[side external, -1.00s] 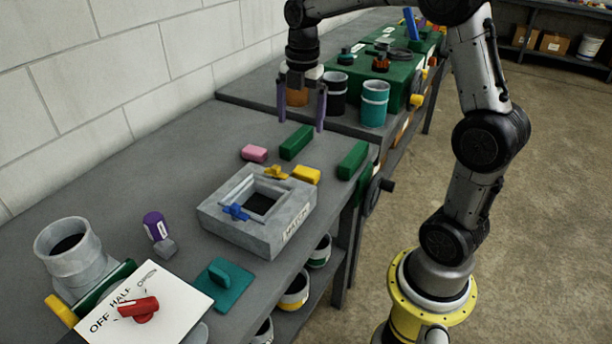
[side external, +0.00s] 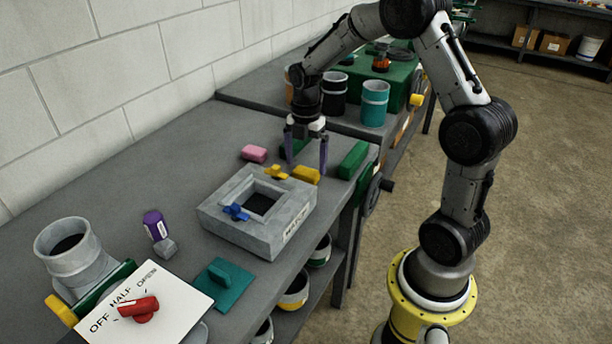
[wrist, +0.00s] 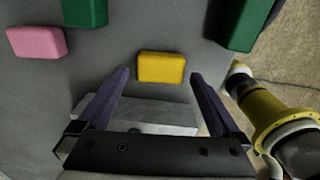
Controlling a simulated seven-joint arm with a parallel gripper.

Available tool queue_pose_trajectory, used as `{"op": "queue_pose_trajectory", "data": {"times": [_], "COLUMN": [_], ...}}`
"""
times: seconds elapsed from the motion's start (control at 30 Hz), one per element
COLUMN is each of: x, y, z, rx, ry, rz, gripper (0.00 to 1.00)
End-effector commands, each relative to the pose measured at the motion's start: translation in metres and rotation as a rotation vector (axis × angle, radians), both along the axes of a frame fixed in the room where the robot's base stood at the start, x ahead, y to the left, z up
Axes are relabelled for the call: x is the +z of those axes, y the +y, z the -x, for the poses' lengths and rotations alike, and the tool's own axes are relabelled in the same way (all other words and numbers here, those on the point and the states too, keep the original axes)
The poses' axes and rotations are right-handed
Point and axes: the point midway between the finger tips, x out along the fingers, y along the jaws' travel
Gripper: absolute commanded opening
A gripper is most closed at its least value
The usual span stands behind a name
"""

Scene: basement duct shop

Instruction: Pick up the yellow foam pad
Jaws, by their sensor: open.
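The yellow foam pad (side external: 305,174) is a small rounded block lying on the grey bench, just behind the grey square duct frame (side external: 230,225). In the wrist view the yellow pad (wrist: 161,67) lies centred ahead of the two fingers, with clear bench around it. My gripper (side external: 306,170) has two purple fingers, spread apart and pointing down above the bench around the pad's spot. In the wrist view my gripper (wrist: 160,78) is open with nothing between its fingertips. I cannot tell the exact height of the fingertips above the bench.
A pink block (side external: 254,153) lies to the left of the pad. A green block (side external: 353,159) lies to the right, and another green block (wrist: 85,12) lies behind. Teal (side external: 374,103) and black (side external: 333,93) cups stand farther back. The frame carries yellow and blue wing knobs.

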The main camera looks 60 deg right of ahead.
Motion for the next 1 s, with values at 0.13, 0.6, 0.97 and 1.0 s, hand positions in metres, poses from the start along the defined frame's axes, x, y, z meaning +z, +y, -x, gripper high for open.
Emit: {"op": "queue_pose_trajectory", "data": {"times": [0.13,0.6,0.97,1.0], "x": [-0.022,-0.032,-0.032,-0.032], "y": [0.0,0.0,0.0,0.0], "z": [0.001,0.001,0.001,0.001], "rx": [0.0,0.0,0.0,0.0], "ry": [0.003,0.0,0.0,0.0], "rz": [-0.002,0.0,0.0,0.0], "gripper": [1.0,0.82,0.29,0.28]}}
